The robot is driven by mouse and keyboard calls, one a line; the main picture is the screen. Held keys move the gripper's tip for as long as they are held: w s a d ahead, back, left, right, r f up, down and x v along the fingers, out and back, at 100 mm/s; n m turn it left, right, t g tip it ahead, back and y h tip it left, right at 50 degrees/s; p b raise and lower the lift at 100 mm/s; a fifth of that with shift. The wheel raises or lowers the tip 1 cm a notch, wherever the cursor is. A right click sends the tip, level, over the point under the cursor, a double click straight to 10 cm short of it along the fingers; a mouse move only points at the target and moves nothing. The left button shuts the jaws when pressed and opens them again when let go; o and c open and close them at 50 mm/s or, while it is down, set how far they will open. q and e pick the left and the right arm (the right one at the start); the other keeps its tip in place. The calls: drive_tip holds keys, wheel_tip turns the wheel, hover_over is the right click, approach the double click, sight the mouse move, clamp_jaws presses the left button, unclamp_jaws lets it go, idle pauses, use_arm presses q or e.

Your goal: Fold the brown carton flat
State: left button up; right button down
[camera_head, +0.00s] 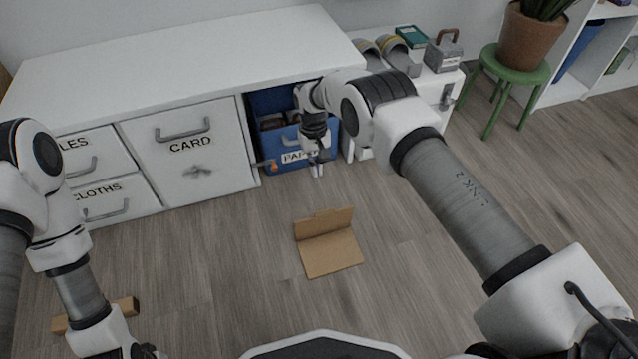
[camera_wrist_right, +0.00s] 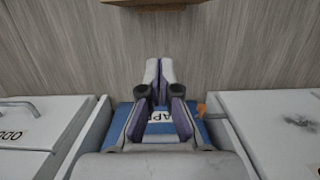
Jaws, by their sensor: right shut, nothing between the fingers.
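The brown carton (camera_head: 331,256) lies on the wood floor in front of the white desk. Its near panel lies on the floor and its back panel stands tilted up, so it is partly open. In the right wrist view an edge of the carton (camera_wrist_right: 158,4) shows at the top. My right gripper (camera_head: 317,173) is behind the carton, near the blue PAPER bin, apart from the carton. It also shows in the wrist view (camera_wrist_right: 158,66), fingers together and empty. My left arm comes in at the lower left; its fingers are out of view.
The blue PAPER bin (camera_head: 270,150) sits in the desk opening, right of the CARD drawer (camera_head: 185,148). A brown bar-like piece (camera_head: 123,306) lies on the floor behind my left arm. Floor around the carton is clear.

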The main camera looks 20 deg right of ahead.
drive_tip(key=s+f+b, duration=0.4)
drive_tip(key=s+f, duration=0.1)
drive_tip(key=f, duration=0.3)
drive_tip(key=shift+s+f, duration=0.2)
drive_tip(key=shift+d, duration=0.1)
